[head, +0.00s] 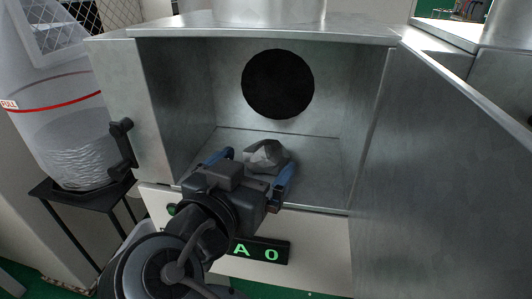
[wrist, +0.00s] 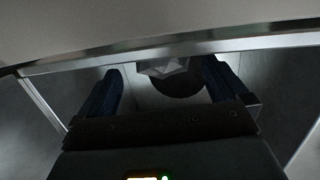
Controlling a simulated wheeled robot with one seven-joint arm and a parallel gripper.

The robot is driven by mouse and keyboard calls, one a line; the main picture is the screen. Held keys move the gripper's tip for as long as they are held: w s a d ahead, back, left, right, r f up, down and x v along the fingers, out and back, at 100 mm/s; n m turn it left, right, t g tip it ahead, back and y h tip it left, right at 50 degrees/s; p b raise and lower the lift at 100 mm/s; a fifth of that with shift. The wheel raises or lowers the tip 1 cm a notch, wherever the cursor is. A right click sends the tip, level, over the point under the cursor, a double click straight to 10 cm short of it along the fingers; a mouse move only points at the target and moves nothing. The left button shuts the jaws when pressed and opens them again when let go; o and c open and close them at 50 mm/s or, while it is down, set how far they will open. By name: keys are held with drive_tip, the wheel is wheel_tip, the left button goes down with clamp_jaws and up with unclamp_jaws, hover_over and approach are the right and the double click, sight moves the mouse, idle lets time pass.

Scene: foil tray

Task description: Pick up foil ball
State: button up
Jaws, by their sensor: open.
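The foil ball (head: 267,156) is a grey, faceted lump on the floor of an open metal box, a little in front of its back wall. My gripper (head: 257,169) reaches in through the box's open front. Its two blue fingers are apart, with the foil ball beyond and between them in the head view. In the wrist view the foil ball (wrist: 163,67) shows between the fingers of my gripper (wrist: 160,80), nearer the right finger. Its lower part is cut off by a dark round shape. I cannot tell if a finger touches it.
The metal box (head: 180,90) has side walls close to the arm and a black round hole (head: 278,84) in its back wall. Its large door (head: 450,180) stands open on the right. A clear bin (head: 75,150) stands on a black stand at left.

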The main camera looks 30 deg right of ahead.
sight(265, 158)
drive_tip(key=x, duration=0.5)
drive_tip(key=shift+f, duration=0.3)
